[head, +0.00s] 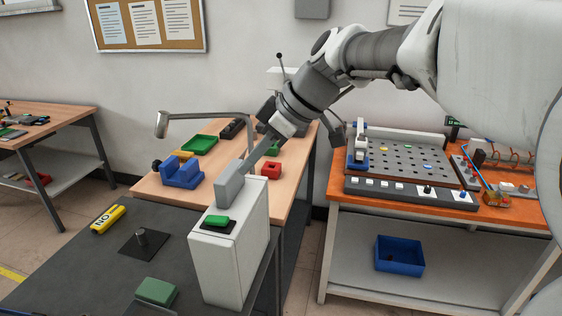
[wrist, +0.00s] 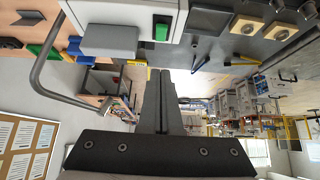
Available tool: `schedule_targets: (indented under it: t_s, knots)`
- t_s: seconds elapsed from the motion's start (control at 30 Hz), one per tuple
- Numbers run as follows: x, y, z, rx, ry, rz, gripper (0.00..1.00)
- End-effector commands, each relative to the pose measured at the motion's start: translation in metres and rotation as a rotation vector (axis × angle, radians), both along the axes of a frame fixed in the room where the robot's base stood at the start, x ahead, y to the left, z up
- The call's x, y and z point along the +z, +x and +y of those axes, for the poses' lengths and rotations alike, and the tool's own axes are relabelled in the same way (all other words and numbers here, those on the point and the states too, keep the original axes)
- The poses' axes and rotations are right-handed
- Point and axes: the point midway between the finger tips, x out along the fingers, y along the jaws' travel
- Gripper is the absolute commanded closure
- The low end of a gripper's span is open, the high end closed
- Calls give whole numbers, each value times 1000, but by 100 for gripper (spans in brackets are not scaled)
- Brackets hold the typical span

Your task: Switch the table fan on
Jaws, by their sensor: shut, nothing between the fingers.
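I cannot make out a table fan in either view. A white upright box (head: 228,258) stands at the edge of the dark table, with a green switch (head: 216,221) on its top and a grey block (head: 229,186) behind the switch. In the wrist view the green switch (wrist: 161,28) and grey block (wrist: 110,42) show at the top. My gripper (head: 251,164) is shut and empty, its fingers slanting down beside the grey block; I cannot tell whether they touch it. In the wrist view the closed fingers (wrist: 168,76) point toward the box, apart from the switch.
A bent grey tube (head: 205,116) arches behind the box. The wooden bench (head: 158,190) holds a blue block (head: 181,173) and a green tray (head: 199,145). The dark table (head: 60,265) carries a yellow piece (head: 108,219) and a green block (head: 156,291). An orange bench (head: 345,180) stands right.

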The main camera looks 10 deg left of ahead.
Motion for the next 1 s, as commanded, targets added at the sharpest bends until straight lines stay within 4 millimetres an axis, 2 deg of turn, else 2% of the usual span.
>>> schedule_targets:
  t_s: [0.17,0.57,0.8,1.0]
  knots:
    - [-14,0,10,1,-1,3,100]
    - [-80,4,60,2,-4,4,100]
    - [-112,4,55,-2,-1,3,100]
    - [-119,4,54,-1,-1,1,100]
